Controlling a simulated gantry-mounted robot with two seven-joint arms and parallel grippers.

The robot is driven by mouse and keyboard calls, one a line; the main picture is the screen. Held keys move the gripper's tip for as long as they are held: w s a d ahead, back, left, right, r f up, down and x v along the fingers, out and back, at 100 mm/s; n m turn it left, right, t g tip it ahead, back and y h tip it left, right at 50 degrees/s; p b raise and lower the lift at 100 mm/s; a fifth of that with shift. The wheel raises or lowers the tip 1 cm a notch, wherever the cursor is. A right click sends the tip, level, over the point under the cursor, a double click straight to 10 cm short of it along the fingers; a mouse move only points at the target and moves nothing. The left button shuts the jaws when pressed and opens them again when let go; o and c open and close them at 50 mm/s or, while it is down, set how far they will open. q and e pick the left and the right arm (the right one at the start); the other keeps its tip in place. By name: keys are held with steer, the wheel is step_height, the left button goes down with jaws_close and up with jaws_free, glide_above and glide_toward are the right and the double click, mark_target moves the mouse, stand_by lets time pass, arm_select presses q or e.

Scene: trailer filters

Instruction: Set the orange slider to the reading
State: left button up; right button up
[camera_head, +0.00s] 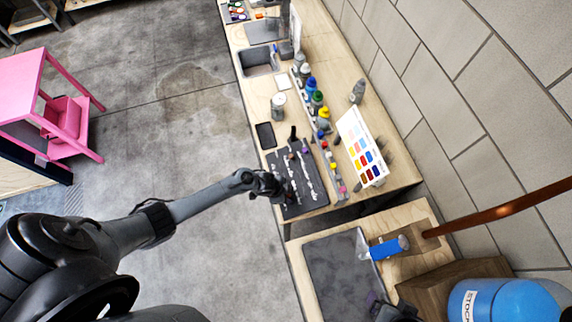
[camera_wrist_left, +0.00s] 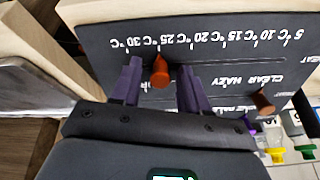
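The dark slider board (camera_head: 291,207) lies on the wooden bench, with white markings. In the left wrist view the board shows upside down, with a scale from 5 to 30 °C. The orange slider (camera_wrist_left: 160,72) stands close to the 25 °C mark. My left gripper (camera_head: 270,186) is over the board's near edge. In the wrist view my left gripper (camera_wrist_left: 160,78) is open, with one finger on each side of the orange slider and a gap on both sides. A dark part at the bottom of the head view may be my right gripper (camera_head: 392,311); its fingers are unclear.
A brown slider (camera_wrist_left: 263,102) sits by a "CLEAR HAZY" row. A colour chart (camera_head: 362,148), several capped bottles and a grey sink (camera_head: 258,62) are along the bench. A blue-handled object (camera_head: 386,248) and a blue container (camera_head: 500,300) are at lower right. A tiled wall borders the bench.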

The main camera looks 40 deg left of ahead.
arm_select(q)
steer(key=shift+r, duration=0.1)
steer(key=p+v, duration=0.1)
steer(key=v, duration=0.9)
steer(key=shift+a+r+p, duration=0.2)
steer(key=shift+r+p, duration=0.1)
steer(key=shift+s, duration=0.1)
